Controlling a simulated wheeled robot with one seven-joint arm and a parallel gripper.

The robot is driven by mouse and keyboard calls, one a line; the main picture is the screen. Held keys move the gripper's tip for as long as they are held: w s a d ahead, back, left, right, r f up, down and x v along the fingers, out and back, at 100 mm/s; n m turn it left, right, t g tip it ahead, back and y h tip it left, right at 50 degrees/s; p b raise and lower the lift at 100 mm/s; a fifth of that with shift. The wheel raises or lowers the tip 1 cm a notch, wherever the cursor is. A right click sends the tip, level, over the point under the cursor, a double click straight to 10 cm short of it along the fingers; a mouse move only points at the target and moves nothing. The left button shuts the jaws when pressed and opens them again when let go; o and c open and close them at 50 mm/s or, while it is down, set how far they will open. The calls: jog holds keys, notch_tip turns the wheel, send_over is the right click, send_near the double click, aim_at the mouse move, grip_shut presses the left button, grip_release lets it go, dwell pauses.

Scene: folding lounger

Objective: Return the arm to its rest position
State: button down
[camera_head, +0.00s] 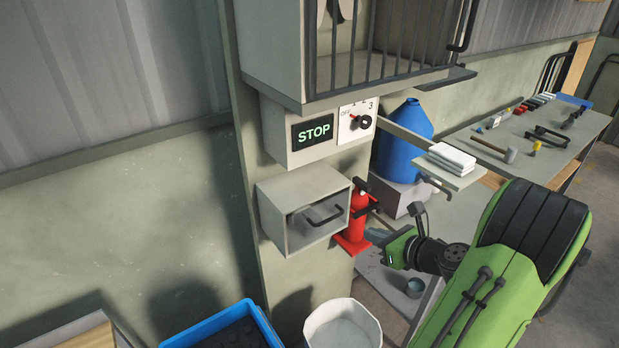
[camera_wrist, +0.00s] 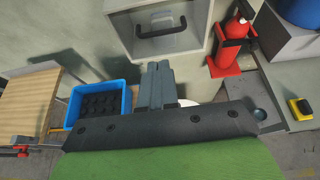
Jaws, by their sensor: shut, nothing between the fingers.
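My green arm reaches in from the lower right in the head view. My gripper (camera_head: 378,236) hangs in front of the red extinguisher's stand and to the right of a small grey box with a handle. In the wrist view my gripper (camera_wrist: 160,66) has its two grey fingers together, with nothing between them. The fingertips lie just below the grey box (camera_wrist: 203,50) in that picture. I cannot tell the exact gap between them and the box.
A red extinguisher (camera_head: 359,212) stands beside the grey box. A STOP panel (camera_head: 313,132) and a barred cabinet (camera_head: 278,45) are above. A blue crate (camera_head: 190,335) and a white bucket (camera_head: 343,325) are below. A workbench (camera_head: 490,178) with tools is at the right.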

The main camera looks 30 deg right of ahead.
jog(key=a+r+n+g+y+b, duration=0.2)
jog(key=a+n+g, duration=0.5)
jog(key=a+n, duration=1.35)
jog(key=s+a+r+n+h+b, duration=0.1)
jog(key=s+a+n, duration=0.2)
jog(key=s+n, duration=0.3)
jog(key=s+a+r+n+h+b, duration=0.1)
jog(key=s+a+n, duration=0.1)
jog(key=s+n, duration=0.5)
jog(key=shift+a+n+g+h+b, duration=0.3)
jog(key=shift+a+n+b, duration=0.1)
jog(key=shift+n, duration=0.55)
jog(key=shift+r, duration=0.1)
